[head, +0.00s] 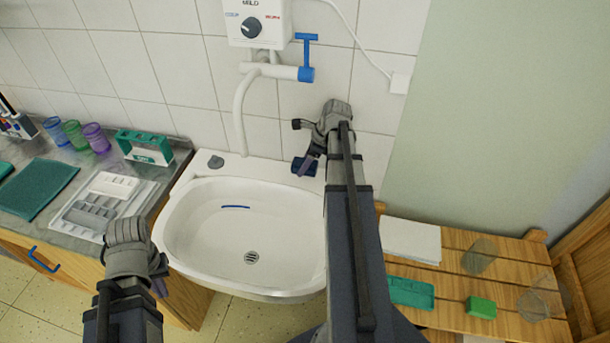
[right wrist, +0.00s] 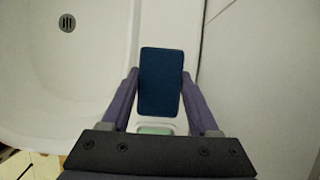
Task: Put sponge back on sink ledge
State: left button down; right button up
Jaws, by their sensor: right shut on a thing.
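The sponge looks like a dark blue block (head: 304,166). It also shows in the right wrist view (right wrist: 160,82), between the purple fingers. My right gripper (head: 309,160) is shut on it at the back right corner of the white sink (head: 180,222). The sponge overlaps the sink ledge (head: 262,168); the ledge also shows in the right wrist view (right wrist: 146,28). I cannot tell whether the sponge touches the ledge. My left gripper (head: 160,284) hangs at the sink's front left, apart from the sponge. Its opening is hidden.
A white tap (head: 245,100) and water heater (head: 258,22) are above the sink. A small pale green thing (right wrist: 155,130) lies below the sponge's near end. A counter at left holds cups (head: 75,134) and a tray (head: 140,197). A wooden bench (head: 450,275) is at right.

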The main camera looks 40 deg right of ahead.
jog(key=shift+f+b, duration=1.75)
jog(key=shift+f, duration=0.1)
jog(key=shift+f, duration=0.15)
jog(key=o, duration=1.2)
